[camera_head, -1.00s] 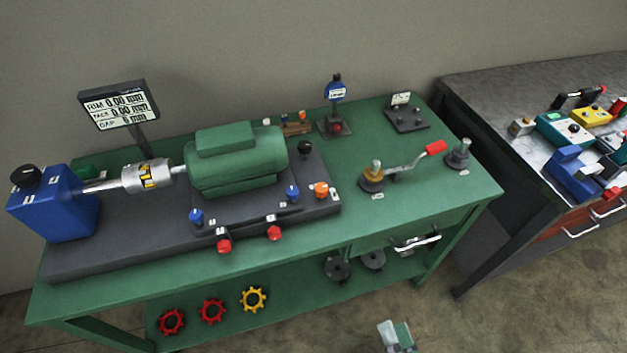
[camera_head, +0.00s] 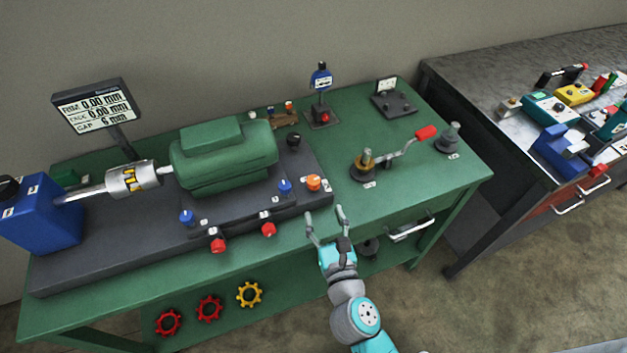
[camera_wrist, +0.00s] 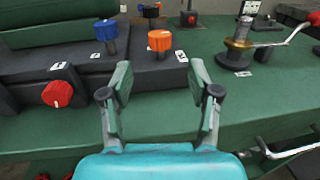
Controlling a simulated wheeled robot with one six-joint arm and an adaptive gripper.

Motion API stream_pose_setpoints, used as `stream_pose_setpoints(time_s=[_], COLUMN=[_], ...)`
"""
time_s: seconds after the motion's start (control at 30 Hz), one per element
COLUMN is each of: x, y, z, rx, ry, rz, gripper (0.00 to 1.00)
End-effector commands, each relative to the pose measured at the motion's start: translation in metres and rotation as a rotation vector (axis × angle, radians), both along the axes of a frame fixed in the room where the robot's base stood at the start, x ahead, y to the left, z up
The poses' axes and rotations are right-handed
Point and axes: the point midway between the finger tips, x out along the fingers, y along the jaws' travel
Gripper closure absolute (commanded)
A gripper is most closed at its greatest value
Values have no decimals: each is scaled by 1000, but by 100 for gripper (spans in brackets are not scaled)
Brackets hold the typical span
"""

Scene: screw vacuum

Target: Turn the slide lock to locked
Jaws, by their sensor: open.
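No readable label marks the slide lock, so I cannot tell which control it is. Knobs on the dark machine base (camera_head: 110,255) include an orange knob (camera_head: 313,183), blue knobs (camera_head: 285,186) (camera_head: 187,217), red knobs (camera_head: 268,229) (camera_head: 218,245) and a black knob (camera_head: 293,140). My gripper (camera_head: 325,211) is open and empty at the bench's front edge, below the orange knob. In the wrist view its fingers (camera_wrist: 160,66) spread apart, with the orange knob (camera_wrist: 160,41) beyond the gap and a red knob (camera_wrist: 57,94) to the left.
A green motor (camera_head: 222,158) sits on the base, joined to a blue block (camera_head: 38,215). A crank with a red handle (camera_head: 426,132) stands on the right of the green bench (camera_head: 400,185). A drawer handle (camera_head: 410,230) juts from the front. A grey side bench (camera_head: 460,85) is farther right.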

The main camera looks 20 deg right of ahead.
Motion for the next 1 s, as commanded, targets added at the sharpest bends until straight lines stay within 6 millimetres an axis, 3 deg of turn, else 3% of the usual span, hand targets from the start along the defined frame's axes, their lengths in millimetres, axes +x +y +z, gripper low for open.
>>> stream_pose_setpoints(time_s=[0.17, 0.7, 1.0], x=[14, 92, 107], y=[-2, -13, -15], z=[0, 0, 0], rx=[13, 8, 7], ry=[-2, -1, 1], rz=[-1, 0, 1], gripper=[39, 39, 39])
